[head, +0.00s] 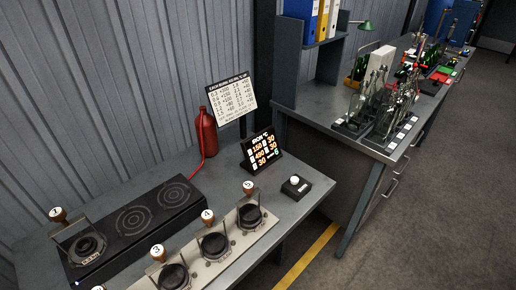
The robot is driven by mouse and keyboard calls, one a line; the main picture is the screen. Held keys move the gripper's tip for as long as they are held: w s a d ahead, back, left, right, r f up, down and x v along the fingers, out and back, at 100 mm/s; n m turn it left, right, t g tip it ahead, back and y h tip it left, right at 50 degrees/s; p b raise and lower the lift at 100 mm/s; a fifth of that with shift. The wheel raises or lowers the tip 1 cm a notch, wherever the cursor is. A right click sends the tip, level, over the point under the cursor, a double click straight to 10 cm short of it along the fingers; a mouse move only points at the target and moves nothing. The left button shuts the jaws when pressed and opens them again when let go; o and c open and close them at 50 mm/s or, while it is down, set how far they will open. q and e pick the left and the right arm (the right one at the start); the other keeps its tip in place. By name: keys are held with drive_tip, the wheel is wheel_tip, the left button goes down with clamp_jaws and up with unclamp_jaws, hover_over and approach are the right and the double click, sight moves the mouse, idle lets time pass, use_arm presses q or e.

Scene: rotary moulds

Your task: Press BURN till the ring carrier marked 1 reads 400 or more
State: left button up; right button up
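A ring carrier (88,246) with a brown knob (57,214), whose mark looks like 1, sits on the left end of the black burner plate (143,240). A dark display (262,151) stands tilted behind the burners, with small orange figures. They seem to include 150, 400 and several 30s. The row numbers are too small to read surely, so I cannot tell which value belongs to carrier 1. A black box with a round white button (295,181) lies right of the display. Its label is not legible. Neither gripper is in view.
A pale rack (258,235) along the front holds carriers marked 3 (173,275), 4 (214,245) and 5 (250,215). A red bottle (206,132) with a hose and a printed chart (232,97) stand behind. Glass bottles (362,102) stand on the right bench.

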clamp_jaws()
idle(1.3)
